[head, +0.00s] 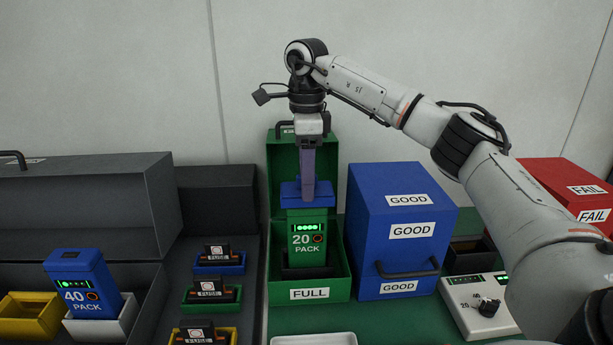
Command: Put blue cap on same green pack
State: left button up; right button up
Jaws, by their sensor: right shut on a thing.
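The green pack (307,238), marked "20 PACK" with lit green lights, stands upright in the open green box (279,268) labelled "FULL". The blue cap (291,194) is directly above the pack, at its top edge. I cannot tell whether it is seated or just over it. My right gripper (308,180) points straight down from above and is shut on the blue cap. My left gripper is not in view.
A closed blue "GOOD" box (408,267) stands right of the green box. A white device with a knob (490,306) and red "FAIL" box (585,180) are further right. A blue "40 PACK" (84,279) and several small trays are left.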

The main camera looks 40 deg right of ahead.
dwell(0.3)
jog(key=shift+p, duration=0.5)
dwell(0.4)
jog(key=shift+p, duration=0.45)
dwell(0.4)
jog(key=shift+f+b, duration=0.3)
jog(key=shift+f, duration=1.2)
dwell(0.5)
jog(key=o, duration=1.1)
